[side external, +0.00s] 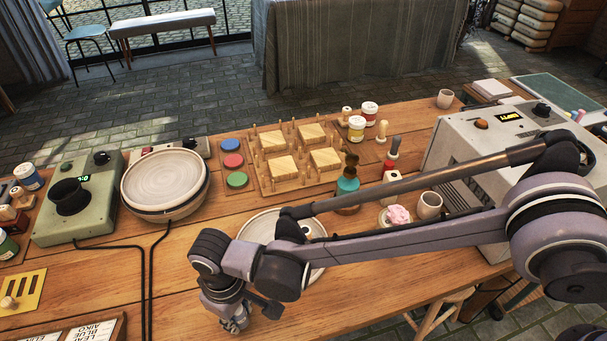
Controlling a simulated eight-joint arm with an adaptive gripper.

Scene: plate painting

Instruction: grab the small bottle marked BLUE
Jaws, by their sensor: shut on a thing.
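My gripper (236,324) points down at the lower middle of the side external view, in front of the white plate (262,222). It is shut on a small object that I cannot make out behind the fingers. No bottle with a readable BLUE mark shows. Several small jars and bottles stand at the left edge, among them a white jar with a blue label (28,177) and a jar with a green label (8,246). A label card rack (80,332) at the bottom left carries a card reading BLUE.
A green machine (77,199) and stacked round plates (165,181) stand left. Black cables run down the table left of my gripper.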

